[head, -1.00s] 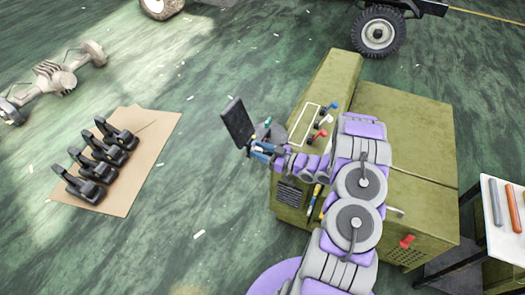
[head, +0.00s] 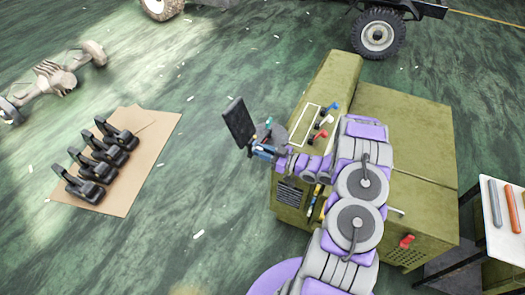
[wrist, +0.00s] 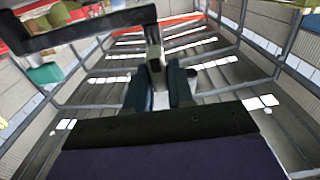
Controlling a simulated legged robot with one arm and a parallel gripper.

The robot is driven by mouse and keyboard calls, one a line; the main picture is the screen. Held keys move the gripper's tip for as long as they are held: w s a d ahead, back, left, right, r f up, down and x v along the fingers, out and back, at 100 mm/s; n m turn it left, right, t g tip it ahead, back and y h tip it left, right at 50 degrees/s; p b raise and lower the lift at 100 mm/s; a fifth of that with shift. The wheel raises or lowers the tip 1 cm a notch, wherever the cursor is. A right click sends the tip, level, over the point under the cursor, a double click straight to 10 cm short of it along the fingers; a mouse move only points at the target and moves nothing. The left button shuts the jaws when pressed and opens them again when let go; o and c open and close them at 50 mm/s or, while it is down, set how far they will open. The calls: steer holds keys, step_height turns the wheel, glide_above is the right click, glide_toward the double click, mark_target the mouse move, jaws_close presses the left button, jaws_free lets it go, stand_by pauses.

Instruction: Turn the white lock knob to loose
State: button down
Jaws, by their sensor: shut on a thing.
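My gripper (head: 262,151) is at the left side of the olive cabinet (head: 410,125), over its left edge. It is shut on the stem of a black flat panel (head: 239,122), which stands tilted beyond the fingertips. In the wrist view, two dark fingers (wrist: 158,85) close around the grey stem (wrist: 154,55), with a black bar (wrist: 85,28) at its top. On the cabinet's sloped panel, a small white knob (head: 328,119) shows among blue and red ones, to the right of my gripper and apart from it. Its lock setting is too small to read.
A blue knob (head: 333,106) and a red knob (head: 321,134) flank the white one. A red handle (head: 406,241) is on the cabinet's front. Several black clamp-like parts (head: 95,160) stand on cardboard at left. A side table (head: 500,225) is at right. Floor between cardboard and cabinet is clear.

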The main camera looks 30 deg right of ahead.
steer(key=shift+w+d+r+n+b, duration=0.15)
steer(key=shift+n+b, duration=0.15)
steer(key=shift+n, duration=0.1)
steer(key=n+b, duration=0.2)
steer(key=n, duration=0.1)
steer(key=n+b, duration=0.1)
steer(key=shift+a+f+n, duration=0.2)
steer(key=shift+f+n, duration=0.05)
steer(key=shift+n, duration=0.15)
steer(key=n+b, duration=0.4)
steer(key=n, duration=0.1)
steer(key=shift+s+a+f, duration=0.1)
steer(key=shift+s+a, duration=0.05)
steer(key=shift+s, duration=0.15)
steer(key=n, duration=0.4)
steer(key=shift+n, duration=0.3)
steer(key=shift+s+a+f+n, duration=0.1)
steer(key=shift+f+n, duration=0.15)
steer(key=shift+n, duration=1.05)
